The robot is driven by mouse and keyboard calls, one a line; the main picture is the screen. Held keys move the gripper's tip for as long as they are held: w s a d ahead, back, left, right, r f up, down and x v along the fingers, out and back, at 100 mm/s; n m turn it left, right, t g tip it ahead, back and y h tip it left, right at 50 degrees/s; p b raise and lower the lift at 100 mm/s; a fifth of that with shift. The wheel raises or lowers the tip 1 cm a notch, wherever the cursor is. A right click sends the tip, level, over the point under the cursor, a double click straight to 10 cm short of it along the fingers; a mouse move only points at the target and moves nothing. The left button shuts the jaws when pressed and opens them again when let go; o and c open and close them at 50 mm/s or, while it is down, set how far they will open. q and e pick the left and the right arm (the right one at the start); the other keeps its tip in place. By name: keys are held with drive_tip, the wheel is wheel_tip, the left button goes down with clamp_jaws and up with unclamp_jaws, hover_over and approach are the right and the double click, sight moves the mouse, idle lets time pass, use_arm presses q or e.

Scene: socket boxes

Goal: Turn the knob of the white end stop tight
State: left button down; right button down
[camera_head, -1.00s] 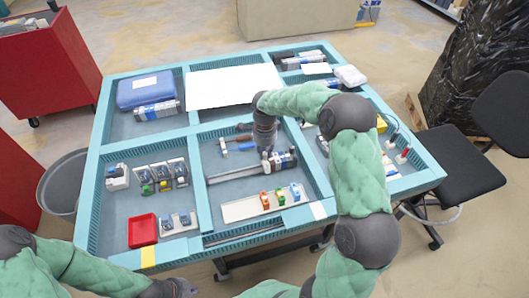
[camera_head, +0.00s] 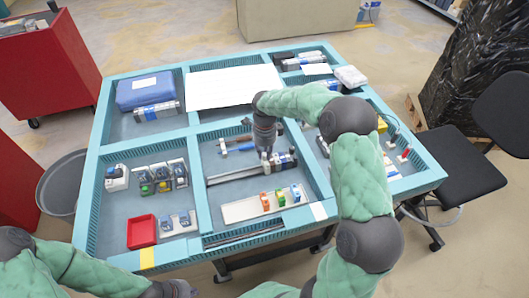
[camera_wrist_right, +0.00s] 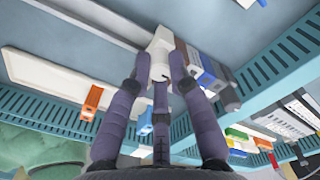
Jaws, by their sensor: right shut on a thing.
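The white end stop (camera_wrist_right: 160,42) sits on the rail beside a row of grey and blue modules (camera_wrist_right: 205,75). In the head view the rail (camera_head: 232,175) lies in the middle compartment, with the modules (camera_head: 284,160) at its right end. My right gripper (camera_head: 266,156) points down over the end stop. In the right wrist view its fingers (camera_wrist_right: 160,72) are closed in around the end stop's near part, which hides the knob. My left gripper (camera_head: 178,290) is at the bottom edge, partly cut off and away from the rail.
A white strip with orange and green pieces (camera_head: 238,210) lies in front of the rail. Tools with blue and dark handles (camera_head: 240,145) lie behind it. A red tray (camera_head: 142,232) stands in the left compartment. Raised teal dividers (camera_head: 197,190) bound the compartments.

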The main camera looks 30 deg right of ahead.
drive_tip(key=shift+w+d+r, duration=0.1)
drive_tip(key=shift+d+r, duration=0.1)
drive_tip(key=c, duration=1.4)
unclamp_jaws()
drive_tip(key=shift+f, duration=0.1)
wheel_tip(320, 180, up, 12)
